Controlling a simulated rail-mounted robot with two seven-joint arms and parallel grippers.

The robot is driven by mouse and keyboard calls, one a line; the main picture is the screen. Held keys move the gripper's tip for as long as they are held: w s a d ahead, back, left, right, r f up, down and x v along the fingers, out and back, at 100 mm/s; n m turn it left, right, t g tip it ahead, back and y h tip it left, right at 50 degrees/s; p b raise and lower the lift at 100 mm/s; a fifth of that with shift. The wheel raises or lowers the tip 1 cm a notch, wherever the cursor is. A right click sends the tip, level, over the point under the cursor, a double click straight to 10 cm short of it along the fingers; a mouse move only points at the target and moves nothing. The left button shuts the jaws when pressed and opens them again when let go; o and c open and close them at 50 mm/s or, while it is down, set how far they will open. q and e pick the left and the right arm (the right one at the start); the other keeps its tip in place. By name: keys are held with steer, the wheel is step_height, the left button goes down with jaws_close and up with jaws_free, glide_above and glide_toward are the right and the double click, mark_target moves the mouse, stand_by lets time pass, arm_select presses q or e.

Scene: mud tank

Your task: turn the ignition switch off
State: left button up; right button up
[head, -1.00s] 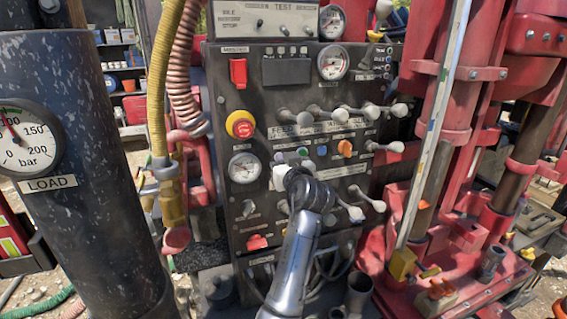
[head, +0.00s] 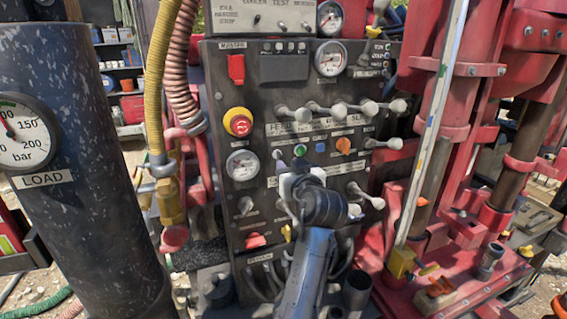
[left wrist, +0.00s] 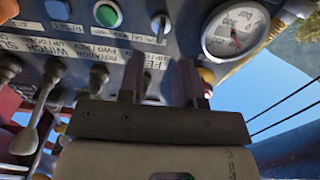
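The black control panel (head: 238,90) fills the middle of the head view. A small silver switch (head: 277,154) sits left of a green button (head: 300,150); it looks like the ignition switch, but I cannot read its label. In the left wrist view this silver switch (left wrist: 160,25) stands beside the green button (left wrist: 107,13), beyond my fingertips. My left gripper (head: 300,180) is just below this row in the head view. In the left wrist view its two fingers (left wrist: 160,80) are apart, with a gap between them and nothing clearly held. My right gripper is not in view.
Several ball-ended levers (head: 345,112) stick out above the row, and more (head: 366,196) below right. A pressure gauge (head: 243,165) and a red emergency button (head: 238,123) are on the left. Hoses (head: 160,80) hang beside the panel; a red rig (head: 450,130) stands right.

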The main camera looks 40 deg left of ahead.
arm_select(q)
steer(key=v, duration=0.8)
steer(key=shift+d+b, duration=0.2)
steer(key=shift+b, duration=0.25)
